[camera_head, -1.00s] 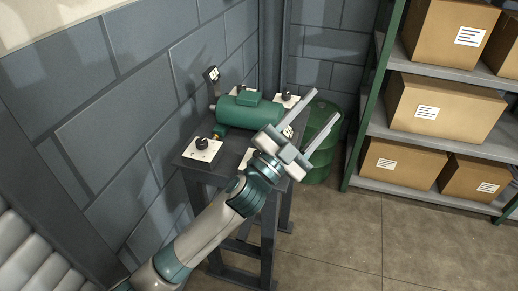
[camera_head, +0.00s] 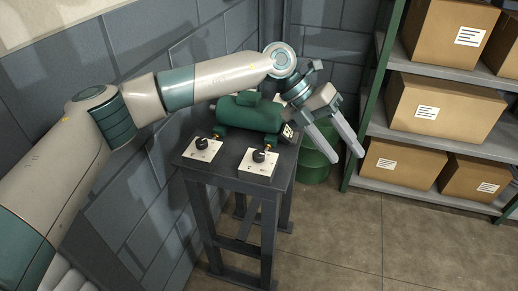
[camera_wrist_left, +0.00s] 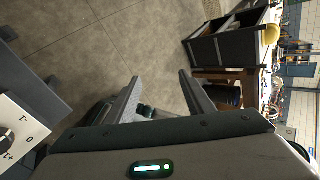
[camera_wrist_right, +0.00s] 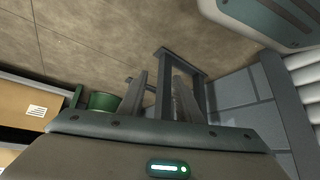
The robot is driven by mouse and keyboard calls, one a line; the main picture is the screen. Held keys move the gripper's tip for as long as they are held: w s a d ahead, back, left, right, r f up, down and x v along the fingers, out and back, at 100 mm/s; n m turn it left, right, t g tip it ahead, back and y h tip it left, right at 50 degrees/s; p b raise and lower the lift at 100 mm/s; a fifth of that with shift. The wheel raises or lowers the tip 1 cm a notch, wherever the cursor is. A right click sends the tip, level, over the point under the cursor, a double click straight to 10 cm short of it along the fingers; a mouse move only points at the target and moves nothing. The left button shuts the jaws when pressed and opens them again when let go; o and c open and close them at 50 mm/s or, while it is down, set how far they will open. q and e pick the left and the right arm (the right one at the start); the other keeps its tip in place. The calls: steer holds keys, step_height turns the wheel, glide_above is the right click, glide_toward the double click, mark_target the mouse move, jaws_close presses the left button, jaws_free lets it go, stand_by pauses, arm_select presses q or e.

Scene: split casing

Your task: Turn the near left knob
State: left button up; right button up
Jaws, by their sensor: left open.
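The near left knob (camera_head: 201,143) is a black knob on a white marked plate at the left front corner of the dark table (camera_head: 228,174). A similar near right knob (camera_head: 258,156) stands on its own plate at the right front. My left gripper (camera_head: 345,158) is open and empty beyond the table's right side, pointing down and right, away from the near left knob. Its spread fingers show in the left wrist view (camera_wrist_left: 158,76), with part of a white marked plate (camera_wrist_left: 17,135) at the left edge. My right gripper (camera_wrist_right: 160,78) shows only in its wrist view, with fingers apart and empty.
A green motor-like casing (camera_head: 240,115) lies on the table behind the knobs, partly under my left arm. A green barrel (camera_head: 315,168) stands behind the table. A shelf with cardboard boxes (camera_head: 430,104) is at right. The floor in front is clear.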

arm_select(q)
steer(key=w+a+r+t+y, duration=0.2)
steer(key=w+a+y, duration=0.2)
steer(key=w+a, duration=0.3)
step_height(320, 180, up, 5)
steer(key=n+t+y, duration=0.2)
steer(key=y, duration=0.2)
glide_above(259, 153)
steer(key=shift+s+r, duration=0.1)
steer(key=shift+r, duration=0.05)
arm_select(e)
steer(key=f, duration=0.1)
steer(key=s+f, duration=0.2)
steer(key=shift+a+f+t, duration=0.2)
steer(key=shift+a+t, duration=0.1)
steer(key=shift+t, duration=0.1)
arm_select(q)
step_height(259, 153, down, 18)
steer(key=p, duration=0.4)
steer(key=shift+r, duration=0.25)
arm_select(e)
steer(key=s+d+f+g, duration=0.2)
steer(key=s+d, duration=0.1)
steer(key=s, duration=0.4)
steer(key=s+d+f+g+h, duration=0.1)
steer(key=s+d+f+g, duration=0.1)
steer(key=s, duration=0.5)
steer(key=shift+d+f, duration=0.4)
steer(key=shift+d, duration=0.15)
steer(key=shift+s, duration=0.1)
